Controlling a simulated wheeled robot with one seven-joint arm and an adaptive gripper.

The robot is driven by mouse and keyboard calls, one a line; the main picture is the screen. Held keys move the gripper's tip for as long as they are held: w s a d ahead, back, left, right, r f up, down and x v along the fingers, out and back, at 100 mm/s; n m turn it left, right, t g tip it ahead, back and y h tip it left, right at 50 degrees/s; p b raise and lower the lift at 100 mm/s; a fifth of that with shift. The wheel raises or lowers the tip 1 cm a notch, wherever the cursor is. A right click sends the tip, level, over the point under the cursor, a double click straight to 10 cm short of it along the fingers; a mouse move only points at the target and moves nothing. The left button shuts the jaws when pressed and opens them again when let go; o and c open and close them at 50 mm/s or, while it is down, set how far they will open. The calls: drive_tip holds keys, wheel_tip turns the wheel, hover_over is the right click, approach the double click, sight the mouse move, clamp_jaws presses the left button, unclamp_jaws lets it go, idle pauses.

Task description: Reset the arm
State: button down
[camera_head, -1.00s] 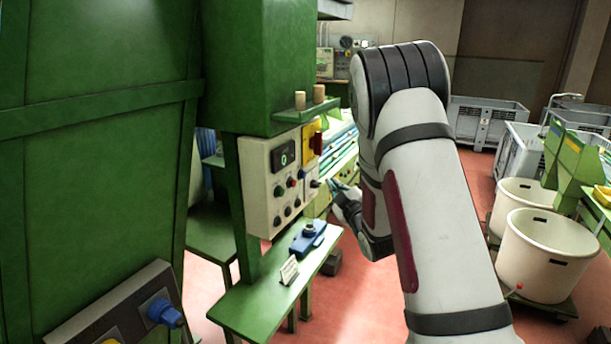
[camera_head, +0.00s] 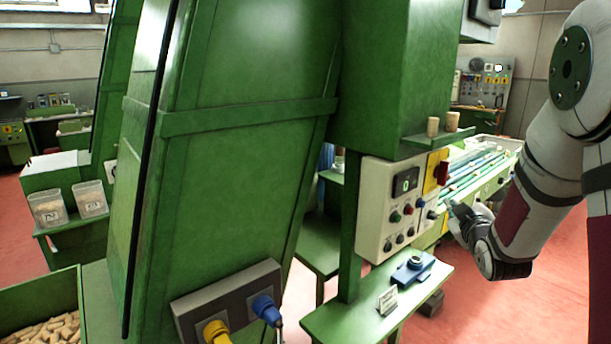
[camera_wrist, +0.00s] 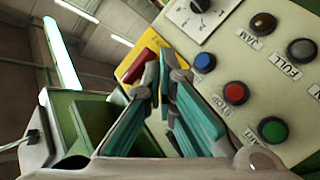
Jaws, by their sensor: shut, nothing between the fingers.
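My gripper (camera_head: 456,212) is at the end of my white arm, on the right side of the head view. It is just right of a cream control panel (camera_head: 375,228). In the wrist view my gripper (camera_wrist: 165,66) shows its teal-padded fingers, shut and empty, in front of the panel face (camera_wrist: 222,62). Whether the fingers touch the panel cannot be told.
The panel has several buttons, including a red button (camera_wrist: 236,93), and a yellow plate with a red switch (camera_head: 441,172). Two corks (camera_head: 433,127) stand on a small ledge above. A green bench (camera_head: 345,322) with a blue device (camera_head: 413,268) lies below.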

drive_tip(key=s+a+r+m+g, duration=0.2)
drive_tip(key=s+a+r+g, duration=0.1)
drive_tip(key=s+a+r, duration=0.2)
drive_tip(key=s+a+m+g+y, duration=0.1)
drive_tip(key=s+a, duration=0.3)
drive_tip(key=s, duration=0.6)
drive_tip(key=s+a+m+g+y, duration=0.1)
drive_tip(key=s+a+g, duration=0.3)
drive_tip(key=s, duration=0.7)
drive_tip(key=s+a+m+g+y, duration=0.1)
drive_tip(key=s+a, duration=0.4)
drive_tip(key=s, duration=0.6)
drive_tip(key=shift+s+a+r+m+g, duration=0.25)
drive_tip(key=shift+m+g, duration=0.15)
drive_tip(key=shift+g, duration=0.4)
